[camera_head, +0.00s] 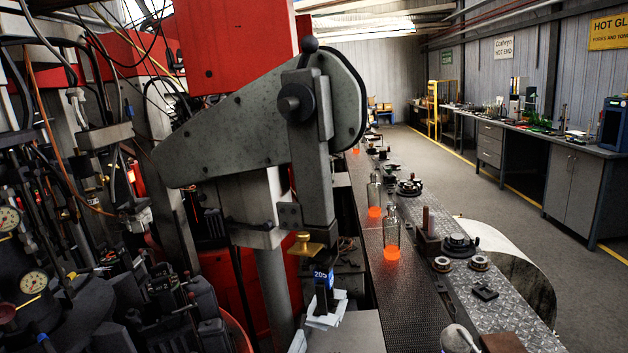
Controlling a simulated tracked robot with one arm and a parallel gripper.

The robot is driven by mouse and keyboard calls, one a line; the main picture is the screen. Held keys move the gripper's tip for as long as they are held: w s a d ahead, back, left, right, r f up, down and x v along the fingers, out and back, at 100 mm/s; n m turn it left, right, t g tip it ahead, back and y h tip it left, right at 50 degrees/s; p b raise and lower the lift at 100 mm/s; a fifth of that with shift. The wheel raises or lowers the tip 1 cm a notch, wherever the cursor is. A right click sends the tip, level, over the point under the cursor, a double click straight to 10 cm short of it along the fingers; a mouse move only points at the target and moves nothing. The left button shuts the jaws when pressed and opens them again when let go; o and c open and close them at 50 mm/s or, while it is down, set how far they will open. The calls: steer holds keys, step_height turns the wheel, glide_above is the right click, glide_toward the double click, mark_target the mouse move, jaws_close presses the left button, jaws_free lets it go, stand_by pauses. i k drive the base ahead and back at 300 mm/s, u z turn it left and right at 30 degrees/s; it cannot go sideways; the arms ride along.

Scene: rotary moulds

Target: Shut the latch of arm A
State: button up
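A large grey tapered machine arm (225,140) fills the middle of the head view, with a rounded dark end at the right. A vertical grey bar (312,165) hangs on its right end, with a dark round boss (295,103) on its face and a black ball knob (310,45) at the top. This bar and knob look like the latch, but I cannot tell whether it is shut. No letter A is readable on the arm. My gripper does not show in this view.
A brass fitting (305,244) and a blue-labelled black block (323,280) sit below the bar. Clear bottles with glowing orange bases (392,235) stand on the conveyor (400,290). Hoses and gauges (33,281) crowd the left. The floor (450,170) at right is open.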

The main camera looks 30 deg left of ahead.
mark_target(301, 247)
steer(key=z, duration=0.05)
steer(key=k, duration=1.25)
steer(key=u, duration=0.4)
steer(key=i, duration=0.6)
steer(key=u, duration=0.6)
steer(key=i, duration=1.25)
steer(key=z, duration=0.2)
